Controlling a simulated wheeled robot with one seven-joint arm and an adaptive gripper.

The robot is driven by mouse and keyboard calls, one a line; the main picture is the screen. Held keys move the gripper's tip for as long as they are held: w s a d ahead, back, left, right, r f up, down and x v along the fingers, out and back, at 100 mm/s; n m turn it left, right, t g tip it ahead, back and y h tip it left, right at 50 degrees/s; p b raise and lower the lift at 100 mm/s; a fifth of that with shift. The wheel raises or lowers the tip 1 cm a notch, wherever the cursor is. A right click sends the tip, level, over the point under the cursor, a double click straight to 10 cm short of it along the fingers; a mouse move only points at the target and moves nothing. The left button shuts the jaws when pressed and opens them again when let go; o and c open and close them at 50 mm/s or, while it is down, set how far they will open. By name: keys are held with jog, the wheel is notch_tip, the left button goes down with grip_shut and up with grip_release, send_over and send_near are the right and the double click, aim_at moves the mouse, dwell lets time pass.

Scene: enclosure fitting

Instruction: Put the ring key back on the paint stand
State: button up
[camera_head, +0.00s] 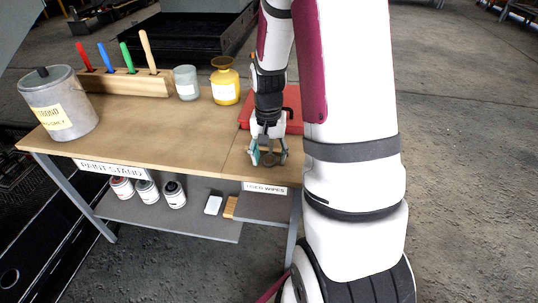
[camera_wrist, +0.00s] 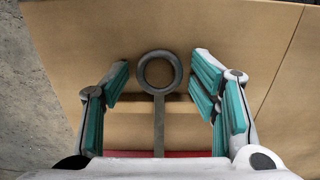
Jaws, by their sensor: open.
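The ring key is a dark grey ring on a straight shaft, seen in the wrist view (camera_wrist: 158,100). It lies between my gripper's (camera_wrist: 162,88) two teal-padded fingers, with a gap on each side. The lower end of its shaft is hidden by my gripper body. My gripper (camera_head: 267,156) is open over the front right of the paint stand (camera_head: 150,132), a wooden-topped table with a "PAINT STAND" label. The ring key is small and partly hidden there. I cannot tell whether it rests flat on the top.
A red tray (camera_head: 245,114) sits behind my gripper. Paint cans (camera_head: 147,192) stand on the lower shelf. The front middle of the tabletop is clear.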

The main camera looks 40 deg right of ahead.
aim_at(269, 158)
jog(key=s+a+r+n+p, duration=0.1)
jog(key=a+r, duration=0.2)
jog(key=r, duration=0.6)
jog(key=s+a+r+n+p, duration=0.1)
jog(key=a+r+p, duration=0.15)
jog(key=r, duration=0.65)
jog(key=s+a+r+n, duration=0.3)
jog(key=s+a, duration=0.4)
jog(key=s, duration=0.3)
jog(key=s+a+r+n+t, duration=0.1)
jog(key=s+a+r+n, duration=0.2)
jog(key=s, duration=0.8)
jog(key=a+n, duration=0.2)
jog(key=a, duration=0.2)
jog(key=shift+a+r+t+b, duration=0.15)
jog(key=shift+r+t+b, duration=0.15)
jog(key=shift+b, duration=0.05)
notch_tip(269, 158, up, 16)
jog(key=t+p, duration=0.2)
jog(key=p, duration=1.2)
jog(key=shift+t, duration=0.4)
